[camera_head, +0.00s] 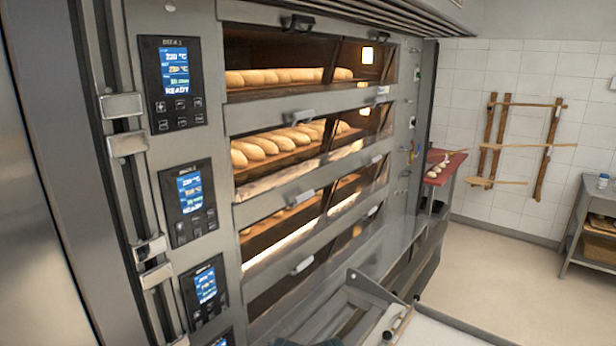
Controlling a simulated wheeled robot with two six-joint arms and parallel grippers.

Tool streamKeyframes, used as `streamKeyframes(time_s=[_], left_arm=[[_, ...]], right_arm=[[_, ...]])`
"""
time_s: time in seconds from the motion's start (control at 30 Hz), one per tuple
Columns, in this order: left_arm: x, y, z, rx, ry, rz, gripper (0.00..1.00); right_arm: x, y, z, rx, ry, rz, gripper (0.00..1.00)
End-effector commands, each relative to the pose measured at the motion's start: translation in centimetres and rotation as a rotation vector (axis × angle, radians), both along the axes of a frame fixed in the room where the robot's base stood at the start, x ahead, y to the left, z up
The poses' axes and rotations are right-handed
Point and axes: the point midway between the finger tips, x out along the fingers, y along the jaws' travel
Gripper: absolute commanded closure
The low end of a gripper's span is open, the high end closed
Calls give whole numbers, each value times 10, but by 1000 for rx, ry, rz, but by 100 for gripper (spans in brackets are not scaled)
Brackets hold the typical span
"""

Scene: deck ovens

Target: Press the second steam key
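The deck oven (222,170) fills the left and middle of the head view, with a column of dark control panels on its left side. The top panel (173,82) is labelled deck 1 and its blue display reads READY, with small dark keys below. The second panel (188,202) has the same layout, with small keys under its display; their symbols are too small to read, so I cannot tell which is the steam key. The third panel (205,292) is lower, and a fourth (222,338) is cut off by the bottom edge. Neither gripper shows.
Loaves (267,147) lie in the upper decks behind glass. Oven door handles (303,266) stick out from the front. Metal hinge-like brackets (121,106) stand left of the panels. A red board (441,167) and a metal table (582,232) are at the right, with open floor between.

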Motion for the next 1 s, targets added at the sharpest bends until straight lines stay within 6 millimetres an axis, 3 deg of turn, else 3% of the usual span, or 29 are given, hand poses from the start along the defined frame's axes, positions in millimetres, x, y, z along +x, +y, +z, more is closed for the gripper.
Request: streamKeyframes(time_s=[0.3, 0.6, 1.0], left_arm=[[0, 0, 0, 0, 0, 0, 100], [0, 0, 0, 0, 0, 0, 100], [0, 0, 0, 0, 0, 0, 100]], right_arm=[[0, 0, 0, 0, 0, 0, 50], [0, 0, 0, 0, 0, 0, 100], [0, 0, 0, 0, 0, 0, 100]])
